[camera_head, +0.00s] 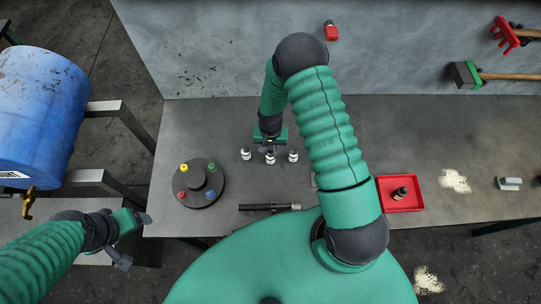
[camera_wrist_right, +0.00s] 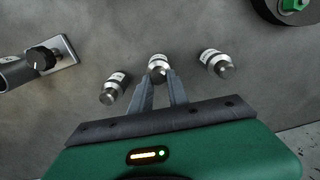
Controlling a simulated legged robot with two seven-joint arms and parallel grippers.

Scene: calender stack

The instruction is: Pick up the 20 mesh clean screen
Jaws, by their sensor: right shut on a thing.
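Three small white-and-silver cylinders stand in a row on the grey table: a left one (camera_head: 246,153), a middle one (camera_head: 270,158) and a right one (camera_head: 293,155). Their labels are too small to read, so I cannot tell which is the 20 mesh screen. My right gripper (camera_head: 270,149) points down at the middle cylinder. In the right wrist view its fingers (camera_wrist_right: 160,80) are shut on the middle cylinder (camera_wrist_right: 157,62), with the others on either side, apart from the fingers. My left gripper (camera_head: 136,238) is open and empty, off the table's left edge.
A dark round holder (camera_head: 212,170) with coloured knobs stands left of the cylinders. A black rod-like tool (camera_head: 268,207) lies in front. A red tray (camera_head: 418,204) holding a dark item is at the right.

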